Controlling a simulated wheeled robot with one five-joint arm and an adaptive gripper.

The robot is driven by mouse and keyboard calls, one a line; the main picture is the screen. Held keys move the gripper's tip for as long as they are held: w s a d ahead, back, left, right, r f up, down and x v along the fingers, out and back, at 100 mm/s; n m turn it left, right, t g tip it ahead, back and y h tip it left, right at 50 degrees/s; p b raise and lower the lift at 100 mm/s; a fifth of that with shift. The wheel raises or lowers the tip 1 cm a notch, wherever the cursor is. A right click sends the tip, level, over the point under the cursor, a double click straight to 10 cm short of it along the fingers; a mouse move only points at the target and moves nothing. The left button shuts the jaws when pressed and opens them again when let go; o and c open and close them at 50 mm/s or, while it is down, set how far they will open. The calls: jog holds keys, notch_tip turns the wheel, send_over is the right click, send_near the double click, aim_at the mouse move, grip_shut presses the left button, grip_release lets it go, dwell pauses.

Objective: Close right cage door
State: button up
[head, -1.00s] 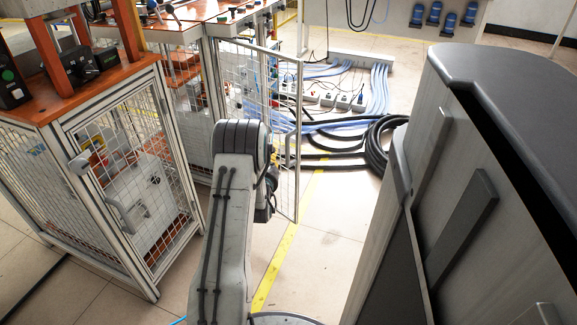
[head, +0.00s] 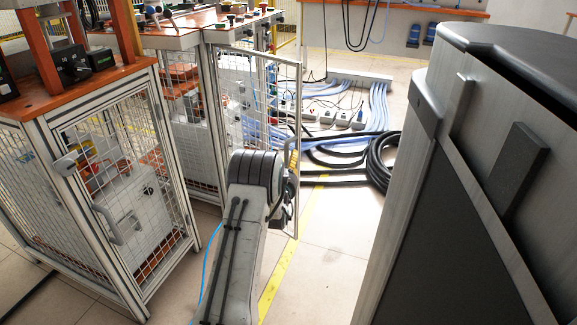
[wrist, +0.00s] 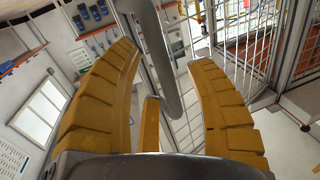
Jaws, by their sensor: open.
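The right cage door (head: 279,110) is a wire mesh panel in a pale metal frame. In the head view it stands swung open from the right cage (head: 236,66), out toward the cables. Its handle (head: 291,152) is partly hidden by my arm. In the wrist view the curved grey handle (wrist: 158,62) runs between the fingers of my gripper (wrist: 163,55), with mesh behind it.
A left cage with a shut mesh door (head: 122,180) stands close on the left. A large dark grey cabinet (head: 470,190) fills the right side. Black hoses (head: 378,165) and blue cables lie on the floor behind the door. Floor with a yellow line (head: 285,262) is clear between.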

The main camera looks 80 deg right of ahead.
jog(key=shift+d, duration=0.8)
jog(key=shift+o, duration=0.2)
grip_shut()
